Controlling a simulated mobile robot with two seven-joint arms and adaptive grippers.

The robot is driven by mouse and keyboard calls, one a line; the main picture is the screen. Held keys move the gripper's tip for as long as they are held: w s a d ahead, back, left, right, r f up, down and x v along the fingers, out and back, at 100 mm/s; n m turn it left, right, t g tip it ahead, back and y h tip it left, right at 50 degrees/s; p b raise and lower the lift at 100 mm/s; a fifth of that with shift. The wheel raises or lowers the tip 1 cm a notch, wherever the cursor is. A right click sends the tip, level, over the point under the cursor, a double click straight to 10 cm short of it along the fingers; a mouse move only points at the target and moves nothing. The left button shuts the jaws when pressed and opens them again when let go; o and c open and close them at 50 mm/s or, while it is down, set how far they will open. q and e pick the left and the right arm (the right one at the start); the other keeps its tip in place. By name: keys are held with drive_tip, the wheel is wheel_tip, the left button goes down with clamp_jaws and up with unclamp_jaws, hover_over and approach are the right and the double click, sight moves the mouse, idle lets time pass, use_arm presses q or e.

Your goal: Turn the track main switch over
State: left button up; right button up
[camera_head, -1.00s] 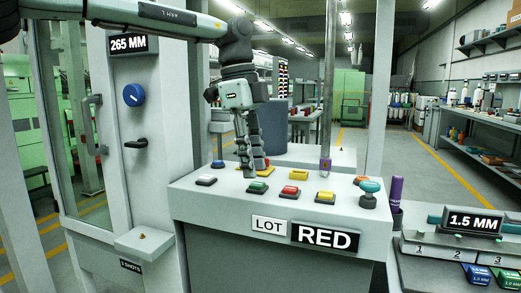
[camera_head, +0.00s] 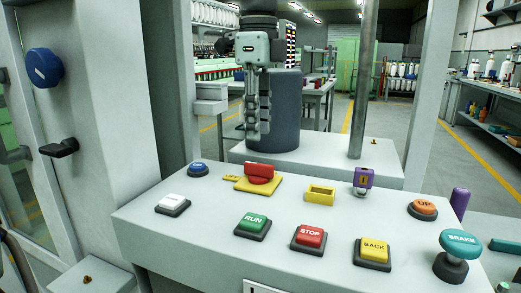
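A red rotary switch handle (camera_head: 260,172) sits on a yellow plate (camera_head: 243,186) at the back of the grey console; I take it for the track main switch, though I can read no label on it. My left gripper (camera_head: 254,136) points straight down, above and beyond the red handle in the picture, apart from it. Its fingers look together, with nothing seen between them. My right gripper is not in view.
The console carries a white button (camera_head: 172,203), green RUN (camera_head: 253,223), red STOP (camera_head: 309,235), yellow BACK (camera_head: 373,250), orange UP (camera_head: 424,208) and a teal BRAKE knob (camera_head: 459,244). A yellow frame (camera_head: 320,194) and a purple piece (camera_head: 362,179) stand right of the switch.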

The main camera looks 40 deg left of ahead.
sight(259, 164)
use_arm(q)
drive_tip(key=shift+w+f, duration=0.1)
wheel_tip(259, 164, down, 7)
drive_tip(key=shift+f, duration=0.2)
clamp_jaws()
idle(0.4)
